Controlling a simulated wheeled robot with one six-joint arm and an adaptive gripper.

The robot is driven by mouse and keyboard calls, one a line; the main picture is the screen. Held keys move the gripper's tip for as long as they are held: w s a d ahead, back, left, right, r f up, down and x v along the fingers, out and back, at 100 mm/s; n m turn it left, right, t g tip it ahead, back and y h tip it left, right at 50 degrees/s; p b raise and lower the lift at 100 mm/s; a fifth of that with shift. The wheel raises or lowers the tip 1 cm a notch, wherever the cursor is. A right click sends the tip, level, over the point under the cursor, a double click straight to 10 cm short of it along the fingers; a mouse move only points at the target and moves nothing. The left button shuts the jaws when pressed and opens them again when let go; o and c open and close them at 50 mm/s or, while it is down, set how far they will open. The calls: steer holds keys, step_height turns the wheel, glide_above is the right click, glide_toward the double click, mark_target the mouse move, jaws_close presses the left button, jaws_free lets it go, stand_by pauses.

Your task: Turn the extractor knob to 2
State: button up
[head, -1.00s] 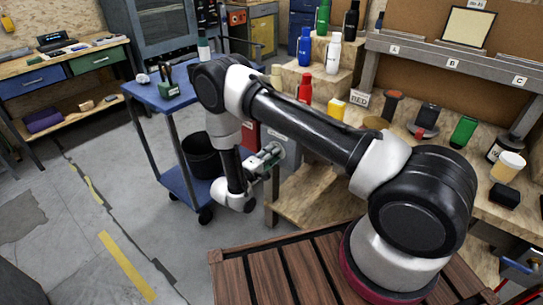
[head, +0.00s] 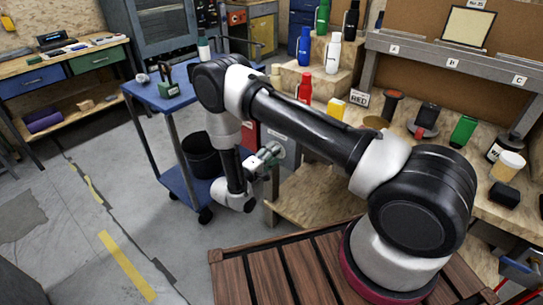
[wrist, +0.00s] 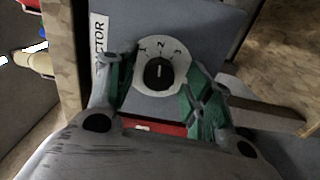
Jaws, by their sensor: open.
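The extractor knob (wrist: 159,73) is black and sits on a round white dial (wrist: 177,62) marked 1, 2 and 3, in the middle of the wrist view. Its pale mark looks nearly upright, toward the 2 at the top. The dial is on a grey panel (wrist: 215,28), with a partly hidden label (wrist: 101,38) ending in "CTOR". My gripper (wrist: 157,66) is open, with a green-padded finger on each side of the knob; I cannot tell whether they touch it. In the head view my gripper (head: 266,158) is in front of the panel (head: 281,148), and the knob is hidden.
A blue cart (head: 172,98) stands left of my arm, with a black bin (head: 200,155) on its lower shelf. A wooden bench (head: 320,190) with bottles and blocks is at the right. Grey floor is open at the left.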

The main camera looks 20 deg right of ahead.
steer(key=v, duration=1.2)
